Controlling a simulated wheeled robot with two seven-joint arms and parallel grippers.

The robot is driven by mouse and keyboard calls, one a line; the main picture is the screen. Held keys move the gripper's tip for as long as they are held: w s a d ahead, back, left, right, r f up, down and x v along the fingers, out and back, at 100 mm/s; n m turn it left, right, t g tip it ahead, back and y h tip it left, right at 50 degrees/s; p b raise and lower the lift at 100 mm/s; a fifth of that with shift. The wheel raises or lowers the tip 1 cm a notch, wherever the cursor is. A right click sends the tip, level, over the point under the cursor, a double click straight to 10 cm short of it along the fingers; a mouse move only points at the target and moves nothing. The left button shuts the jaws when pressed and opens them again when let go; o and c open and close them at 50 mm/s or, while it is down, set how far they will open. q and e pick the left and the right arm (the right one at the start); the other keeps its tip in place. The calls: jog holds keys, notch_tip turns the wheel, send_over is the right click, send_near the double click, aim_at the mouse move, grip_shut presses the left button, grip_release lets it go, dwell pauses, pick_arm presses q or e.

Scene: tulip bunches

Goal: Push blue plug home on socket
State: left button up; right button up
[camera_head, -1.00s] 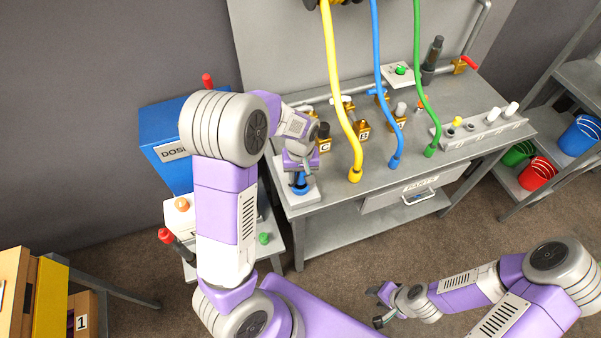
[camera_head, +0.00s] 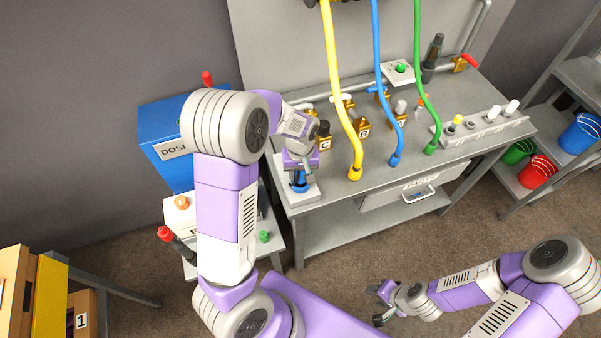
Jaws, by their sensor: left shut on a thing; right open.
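The blue plug (camera_head: 300,186) is at the left front corner of the grey bench, on a pale square base that I take to be the socket (camera_head: 301,197). My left gripper (camera_head: 300,176) reaches down from above and is shut on the plug; its fingers hide the plug's upper part. The plug looks upright. I cannot tell whether it is fully seated. My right gripper (camera_head: 381,304) is open and empty, low over the floor in front of the bench.
Yellow (camera_head: 333,85), blue (camera_head: 377,70) and green (camera_head: 421,75) hoses hang over the bench (camera_head: 400,177). Brass valves marked C, B and A stand behind. A blue box (camera_head: 165,125) is at the left, and shelves with buckets are at the right.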

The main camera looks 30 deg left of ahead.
pick_arm(q)
jog(key=shift+f+b, duration=0.55)
jog(key=shift+f, duration=0.2)
jog(key=o, duration=1.2)
jog(key=shift+r, duration=0.1)
jog(key=shift+r+p, duration=2.15)
jog(key=shift+r, duration=0.3)
